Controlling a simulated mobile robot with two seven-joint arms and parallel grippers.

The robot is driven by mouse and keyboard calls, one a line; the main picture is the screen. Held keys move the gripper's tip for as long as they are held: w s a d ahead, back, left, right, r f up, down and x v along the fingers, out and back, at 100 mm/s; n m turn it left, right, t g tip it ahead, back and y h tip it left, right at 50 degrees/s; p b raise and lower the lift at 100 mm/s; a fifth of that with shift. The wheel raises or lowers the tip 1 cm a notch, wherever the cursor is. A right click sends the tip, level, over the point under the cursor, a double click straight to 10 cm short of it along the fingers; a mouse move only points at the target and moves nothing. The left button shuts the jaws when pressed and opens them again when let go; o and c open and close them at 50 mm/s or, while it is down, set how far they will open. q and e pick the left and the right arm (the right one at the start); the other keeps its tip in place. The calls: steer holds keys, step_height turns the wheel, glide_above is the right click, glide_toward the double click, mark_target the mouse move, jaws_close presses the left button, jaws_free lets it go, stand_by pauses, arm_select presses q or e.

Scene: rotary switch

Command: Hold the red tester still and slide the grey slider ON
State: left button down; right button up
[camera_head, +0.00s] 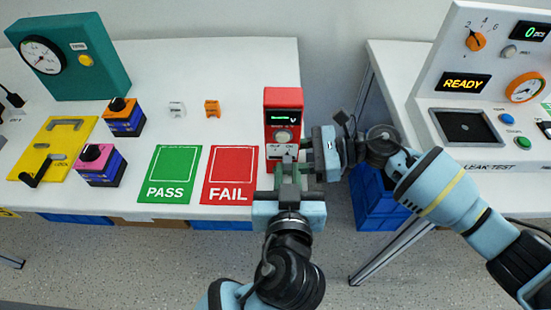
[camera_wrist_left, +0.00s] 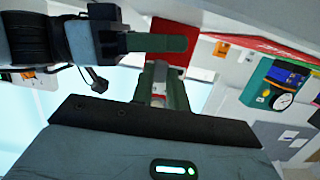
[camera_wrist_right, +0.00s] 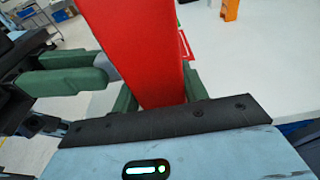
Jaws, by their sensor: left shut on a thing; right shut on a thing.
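The red tester (camera_head: 283,99) stands upright near the table's front edge, with a small green-lit display, a round knob and a pale lower panel. My right gripper (camera_head: 302,149) reaches in from the right and is shut on the tester's red body (camera_wrist_right: 140,45). My left gripper (camera_head: 288,170) comes from the front, low at the tester's face. It is shut on a small light-grey part, apparently the grey slider (camera_wrist_left: 158,84). The fingers hide most of the slider, so I cannot tell its position.
A green PASS mat (camera_head: 170,174) and a red FAIL mat (camera_head: 230,175) lie left of the tester. Two small knob boxes and a yellow fixture (camera_head: 55,148) are farther left. The leak-test bench (camera_head: 480,158) stands right, across a gap holding a blue bin (camera_head: 372,200).

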arm_select(q)
steer(key=c, duration=1.4)
jaws_free()
steer(key=shift+d, duration=0.1)
steer(key=shift+s+r, duration=0.25)
steer(key=shift+s, duration=1)
steer(key=shift+s+r, duration=0.25)
steer(key=shift+s, duration=1)
arm_select(e)
steer(key=o, duration=1.1)
steer(key=v, duration=1.2)
steer(key=shift+f, duration=0.1)
